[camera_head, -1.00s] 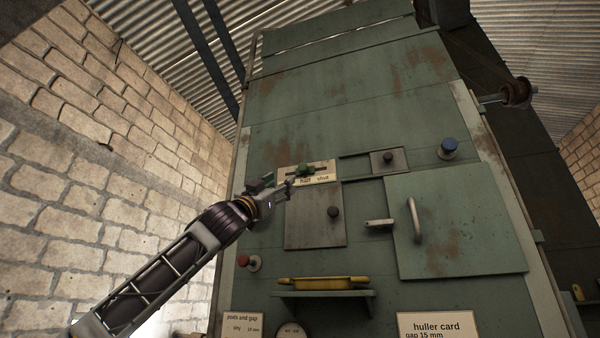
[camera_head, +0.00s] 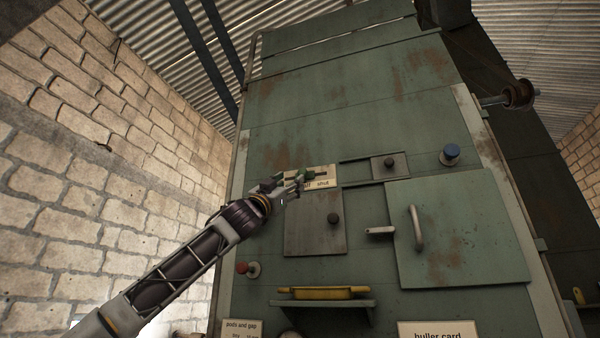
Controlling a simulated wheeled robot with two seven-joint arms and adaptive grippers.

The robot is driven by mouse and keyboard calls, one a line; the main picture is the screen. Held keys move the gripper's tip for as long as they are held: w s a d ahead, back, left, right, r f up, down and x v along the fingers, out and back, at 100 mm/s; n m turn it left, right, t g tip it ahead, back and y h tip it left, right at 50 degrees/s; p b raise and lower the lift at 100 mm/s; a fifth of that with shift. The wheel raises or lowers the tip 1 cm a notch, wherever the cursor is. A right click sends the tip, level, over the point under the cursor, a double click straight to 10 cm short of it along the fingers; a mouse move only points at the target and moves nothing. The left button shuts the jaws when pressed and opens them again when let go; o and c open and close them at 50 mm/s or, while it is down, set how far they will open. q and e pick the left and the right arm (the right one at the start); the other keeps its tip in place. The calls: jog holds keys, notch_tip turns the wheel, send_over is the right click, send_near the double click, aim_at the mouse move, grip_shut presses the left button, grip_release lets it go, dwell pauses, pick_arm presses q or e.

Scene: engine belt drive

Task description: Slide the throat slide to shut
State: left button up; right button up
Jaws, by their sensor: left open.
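A pale plate (camera_head: 327,183) on the green machine front reads "shut" at its right; the word left of it is partly covered by my gripper. A dark slot runs along the plate, and a green knob (camera_head: 306,175) sits in it, left of the slot's right end. I take this to be the throat slide. My left gripper (camera_head: 297,183) is open, with its fingertips at the knob's lower left. Whether the fingers touch the knob I cannot tell. My right gripper is not in view.
A yellow bar (camera_head: 323,293) lies on a shelf below.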

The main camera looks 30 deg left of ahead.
aim_at(301, 173)
pick_arm(q)
jog(key=p+x, duration=0.2)
jog(key=x, duration=0.3)
jog(key=shift+w+r, duration=0.2)
jog(key=shift+r, duration=0.15)
jog(key=shift+p+x, duration=0.65)
jog(key=shift+x, duration=0.4)
jog(key=shift+c, duration=1.2)
jog(key=shift+f, duration=0.1)
jog(key=c, duration=0.7)
grip_shut()
